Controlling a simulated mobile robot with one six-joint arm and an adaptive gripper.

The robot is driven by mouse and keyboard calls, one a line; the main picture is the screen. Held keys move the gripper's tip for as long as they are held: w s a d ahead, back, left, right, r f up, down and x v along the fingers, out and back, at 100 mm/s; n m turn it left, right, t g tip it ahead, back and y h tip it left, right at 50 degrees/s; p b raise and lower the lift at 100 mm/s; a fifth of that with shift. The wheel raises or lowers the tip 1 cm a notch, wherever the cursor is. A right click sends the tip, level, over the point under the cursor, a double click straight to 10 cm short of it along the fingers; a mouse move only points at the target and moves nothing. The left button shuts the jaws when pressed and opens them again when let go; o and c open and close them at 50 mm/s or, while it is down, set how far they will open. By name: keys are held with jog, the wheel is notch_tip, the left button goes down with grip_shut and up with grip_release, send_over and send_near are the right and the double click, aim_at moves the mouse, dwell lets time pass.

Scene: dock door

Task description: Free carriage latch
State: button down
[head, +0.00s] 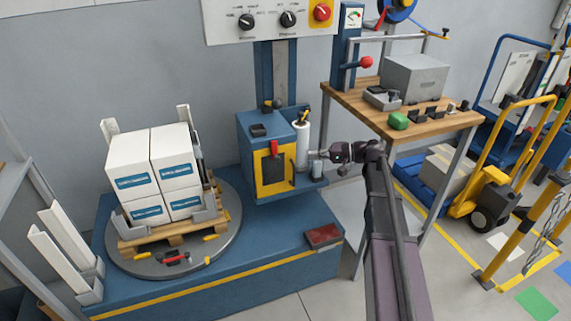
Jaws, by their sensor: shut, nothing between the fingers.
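The blue carriage (252,134) sits on the upright mast (276,75) of the wrapping machine. Its front has a yellow-framed dark door (274,174) with a small red lever (274,149) at the top. I cannot tell which part is the latch. A white film roll (302,146) stands upright on the carriage's right side, with a yellow-and-black handle (303,117) above it. My gripper (314,155) is shut and empty, pointing left just right of the film roll. I cannot tell whether it touches the roll.
White boxes (154,165) on a wooden pallet stand on the round turntable (220,236) at left. A control panel (262,20) hangs above the mast. A wooden workbench (430,118) with a grey box (414,76) stands behind my arm at right. A red pedal (323,236) lies on the base's right end.

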aim_at(278, 155)
jog(key=shift+w+d+f+y+b, duration=0.15)
jog(key=shift+w+d+y+b, duration=0.2)
jog(key=shift+w, duration=0.1)
jog(key=shift+a, duration=0.15)
jog(key=shift+b+x, duration=0.7)
jog(key=shift+x, duration=4.2)
jog(key=shift+a+f, duration=0.1)
jog(key=shift+a, duration=0.15)
